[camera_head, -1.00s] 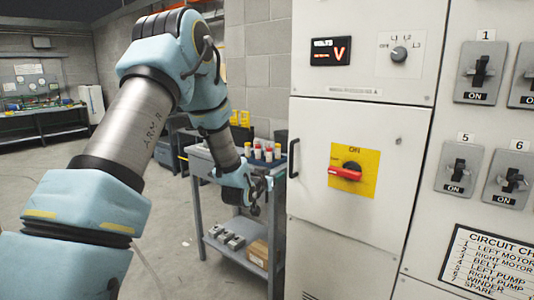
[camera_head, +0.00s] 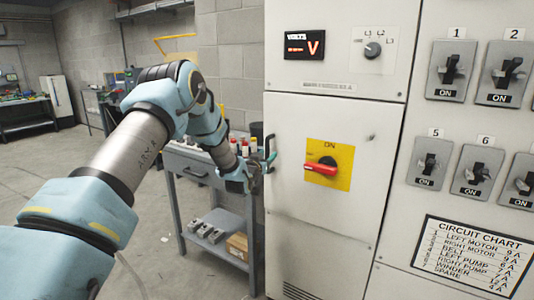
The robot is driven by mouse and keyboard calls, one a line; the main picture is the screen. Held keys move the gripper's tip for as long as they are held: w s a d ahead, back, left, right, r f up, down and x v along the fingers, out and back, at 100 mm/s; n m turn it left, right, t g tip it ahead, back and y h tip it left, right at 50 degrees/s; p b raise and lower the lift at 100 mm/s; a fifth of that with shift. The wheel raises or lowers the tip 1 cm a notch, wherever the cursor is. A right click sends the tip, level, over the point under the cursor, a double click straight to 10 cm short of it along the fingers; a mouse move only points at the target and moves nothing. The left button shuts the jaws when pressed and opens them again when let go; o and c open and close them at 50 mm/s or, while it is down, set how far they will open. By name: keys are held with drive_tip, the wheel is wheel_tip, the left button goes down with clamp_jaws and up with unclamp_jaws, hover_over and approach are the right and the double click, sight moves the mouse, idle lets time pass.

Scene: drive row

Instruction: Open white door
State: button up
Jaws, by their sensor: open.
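The white door (camera_head: 310,230) is the middle panel of a tall white electrical cabinet and looks shut. It carries a red rotary handle (camera_head: 322,168) on a yellow plate, with the handle lying roughly level under the word ON. A dark door handle (camera_head: 270,149) stands at the door's left edge. My gripper (camera_head: 259,176) is open, at the door's left edge, just below and left of that handle. Its fingers are small and partly hard to make out. I cannot tell whether they touch the handle.
A grey cart (camera_head: 208,185) with small bottles on top and a cardboard box (camera_head: 237,246) below stands behind my gripper. Breaker switches (camera_head: 452,71) and a circuit chart (camera_head: 474,257) are on the cabinet's right part. Open floor (camera_head: 60,165) lies to the left.

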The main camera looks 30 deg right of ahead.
drive_tip(key=shift+w+d, duration=0.15)
drive_tip(key=shift+d, duration=0.05)
clamp_jaws()
idle(0.4)
idle(1.0)
